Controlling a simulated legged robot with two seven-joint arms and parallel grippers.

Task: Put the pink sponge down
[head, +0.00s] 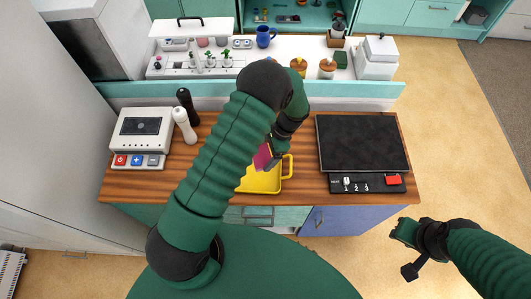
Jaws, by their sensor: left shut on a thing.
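The pink sponge (262,157) is in my left gripper (271,158), which is shut on it. The sponge is tilted and sits over the left part of a yellow tray (265,184) with a handle on its right. My left arm covers the tray's left side and part of the sponge. I cannot tell whether the sponge touches the tray.
The wooden counter (302,138) also holds a black cooktop (361,142) at the right. A white appliance (141,133) with coloured buttons stands at the left, beside a white shaker (184,126) and a black shaker (187,104). A raised shelf with jars and a blue mug (264,37) runs behind.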

